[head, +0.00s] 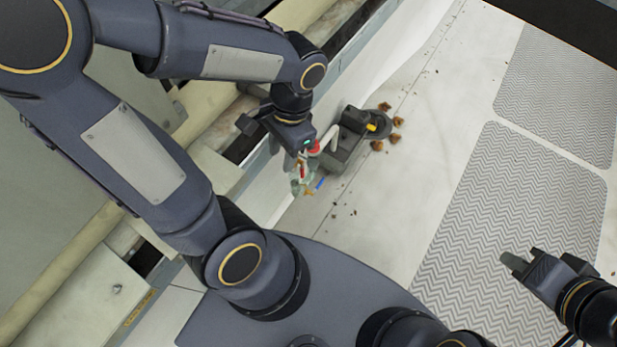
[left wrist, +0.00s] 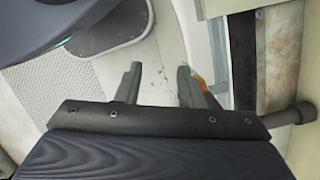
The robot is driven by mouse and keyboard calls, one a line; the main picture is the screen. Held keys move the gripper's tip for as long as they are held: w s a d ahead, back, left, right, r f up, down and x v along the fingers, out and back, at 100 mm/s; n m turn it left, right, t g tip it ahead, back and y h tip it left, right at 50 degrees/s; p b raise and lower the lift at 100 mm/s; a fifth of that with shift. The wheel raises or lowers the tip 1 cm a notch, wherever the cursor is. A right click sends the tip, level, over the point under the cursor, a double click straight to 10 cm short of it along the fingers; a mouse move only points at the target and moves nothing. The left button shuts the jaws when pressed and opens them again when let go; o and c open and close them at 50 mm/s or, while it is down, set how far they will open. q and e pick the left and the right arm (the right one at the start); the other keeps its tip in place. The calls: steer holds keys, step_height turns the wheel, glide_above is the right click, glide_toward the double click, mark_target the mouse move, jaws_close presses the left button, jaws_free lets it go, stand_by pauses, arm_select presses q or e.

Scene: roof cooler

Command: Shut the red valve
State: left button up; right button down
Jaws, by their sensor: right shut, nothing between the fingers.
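A small red part (head: 314,147), which looks like the red valve, shows in the head view right beside my left gripper (head: 301,183). It is partly hidden by the wrist, so I cannot tell how its handle is turned or whether the fingers touch it. In the left wrist view my left gripper (left wrist: 159,72) has its two fingers apart with bare floor between them. A small orange bit (left wrist: 200,83) shows just beyond the right finger. My right gripper (head: 515,262) is shut and empty, above the patterned mat at the lower right.
A dark grey unit (head: 345,143) with a yellow part stands just right of my left gripper. Brown leaf-like scraps (head: 396,137) lie beside it. A small blue piece (head: 320,183) is below the gripper. A patterned mat (head: 475,220) covers the right; the pale floor between is mostly clear.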

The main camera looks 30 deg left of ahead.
arm_select(q)
steer(key=w+f+m+g+y+b, duration=0.1)
steer(key=w+f+m+y+b, duration=0.3)
steer(key=f, duration=0.6)
steer(key=w+f+m+y+b, duration=0.2)
steer(key=f+m+y+b, duration=0.2)
steer(key=f+y+b, duration=0.45)
steer(key=m+t+y+b, duration=0.4)
steer(key=m+t+b, duration=0.2)
steer(key=m+t, duration=0.2)
glide_toward(301, 169)
step_height(301, 169, down, 3)
steer(key=b+x, duration=0.1)
steer(key=x, duration=0.7)
steer(key=shift+w+a+r, duration=0.2)
steer(key=shift+w+r, duration=0.05)
steer(key=shift+w, duration=0.15)
jaws_close()
